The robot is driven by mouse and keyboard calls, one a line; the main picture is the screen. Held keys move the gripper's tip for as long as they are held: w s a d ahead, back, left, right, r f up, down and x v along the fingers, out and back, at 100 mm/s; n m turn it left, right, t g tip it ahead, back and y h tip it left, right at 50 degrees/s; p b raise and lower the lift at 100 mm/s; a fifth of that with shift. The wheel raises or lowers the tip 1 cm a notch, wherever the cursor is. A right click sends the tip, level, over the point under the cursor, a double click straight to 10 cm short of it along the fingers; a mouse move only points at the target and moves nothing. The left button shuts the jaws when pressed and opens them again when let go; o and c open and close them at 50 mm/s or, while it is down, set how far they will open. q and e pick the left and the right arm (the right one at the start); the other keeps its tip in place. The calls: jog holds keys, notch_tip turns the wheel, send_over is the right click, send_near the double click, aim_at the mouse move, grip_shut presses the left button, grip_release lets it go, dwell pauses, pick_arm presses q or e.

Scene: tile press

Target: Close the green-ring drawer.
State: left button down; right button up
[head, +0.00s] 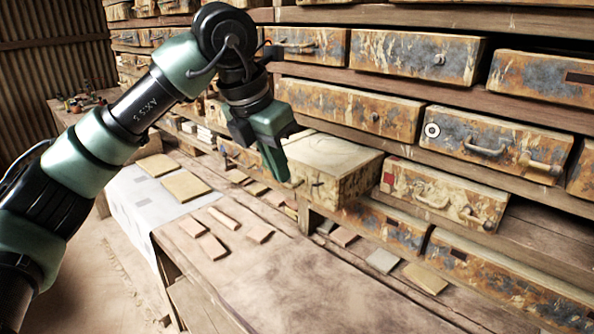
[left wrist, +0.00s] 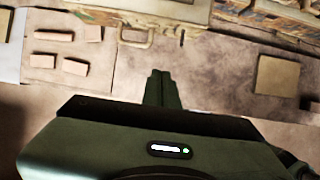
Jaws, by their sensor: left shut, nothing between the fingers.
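I cannot make out a green ring on any drawer front. One drawer (head: 335,158) sticks far out of the lower row, with a pale, dusty top and a worn painted side. Its front is partly hidden by my left gripper (head: 284,178), which hangs fingers down just left of it. Whether they touch I cannot tell. In the left wrist view my left gripper (left wrist: 161,76) is shut and empty, and a handled drawer front (left wrist: 140,22) lies beyond the fingertips. My right gripper is not in view.
A drawer with a black-and-white ring (head: 432,130) and one with a red square (head: 440,193) are to the right. Several flat tiles (head: 212,246) lie on the wooden bench (head: 290,285). A white sheet (head: 128,200) is at the left. The bench's front middle is clear.

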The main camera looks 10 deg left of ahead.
aim_at(329, 160)
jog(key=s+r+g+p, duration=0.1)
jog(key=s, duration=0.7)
pick_arm(q)
jog(key=s+p+x, duration=0.1)
jog(key=x, duration=0.7)
jog(key=w+d+p, duration=0.1)
jog(key=w+d, duration=0.1)
jog(key=w, duration=0.1)
jog(key=w+d+p, duration=0.2)
jog(key=w+d, duration=0.1)
jog(key=w, duration=0.1)
jog(key=w+d+p, duration=0.2)
jog(key=w+d, duration=0.1)
jog(key=w, duration=0.1)
jog(key=shift+w+f, duration=0.15)
jog(key=shift+w, duration=0.05)
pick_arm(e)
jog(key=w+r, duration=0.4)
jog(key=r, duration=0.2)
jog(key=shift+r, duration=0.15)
pick_arm(q)
jog(key=shift+a+f, duration=0.1)
jog(key=shift+a, duration=0.05)
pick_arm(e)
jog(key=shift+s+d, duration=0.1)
